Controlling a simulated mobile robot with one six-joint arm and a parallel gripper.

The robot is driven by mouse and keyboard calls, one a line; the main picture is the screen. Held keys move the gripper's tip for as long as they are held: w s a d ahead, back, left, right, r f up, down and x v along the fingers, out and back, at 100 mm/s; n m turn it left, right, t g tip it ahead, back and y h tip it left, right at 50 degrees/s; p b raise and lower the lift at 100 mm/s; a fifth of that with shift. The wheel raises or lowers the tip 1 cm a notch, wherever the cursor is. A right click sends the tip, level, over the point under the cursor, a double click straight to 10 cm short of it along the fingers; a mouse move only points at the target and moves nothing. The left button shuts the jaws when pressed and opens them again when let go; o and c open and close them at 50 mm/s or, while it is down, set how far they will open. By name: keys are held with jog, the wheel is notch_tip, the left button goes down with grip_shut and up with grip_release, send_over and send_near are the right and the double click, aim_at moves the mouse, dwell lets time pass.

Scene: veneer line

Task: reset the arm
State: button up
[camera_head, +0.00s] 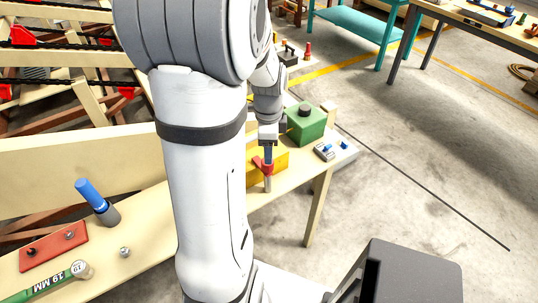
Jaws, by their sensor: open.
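My white arm (207,170) stands large in the middle of the view and hides part of the bench behind it. My gripper (268,146) points down at the arm's far end, over the bench. It is open, though its fingers are small here. Just below it is an upright grey piece with a red part (262,164), in front of a yellow block (278,158). I cannot tell whether the gripper touches it.
A green box (306,124) stands close right of my gripper. A dark box-shaped thing (415,272) is at bottom right.

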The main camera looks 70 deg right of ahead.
jog(key=shift+r, duration=0.85)
jog(key=w+a+r+n+t+h, duration=0.1)
jog(key=w+a+r+n, duration=0.2)
jog(key=w+a+n, duration=0.45)
jog(key=w+a+r+n, duration=0.3)
jog(key=w+a+n, duration=0.4)
jog(key=w+a, duration=0.2)
jog(key=a+r+n+t+y, duration=0.1)
jog(key=a+r+n+t, duration=0.1)
jog(key=a+n, duration=1.5)
jog(key=a, duration=0.4)
jog(key=shift+a+r, duration=0.2)
jog(key=shift+a, duration=0.1)
jog(key=shift+w, duration=0.1)
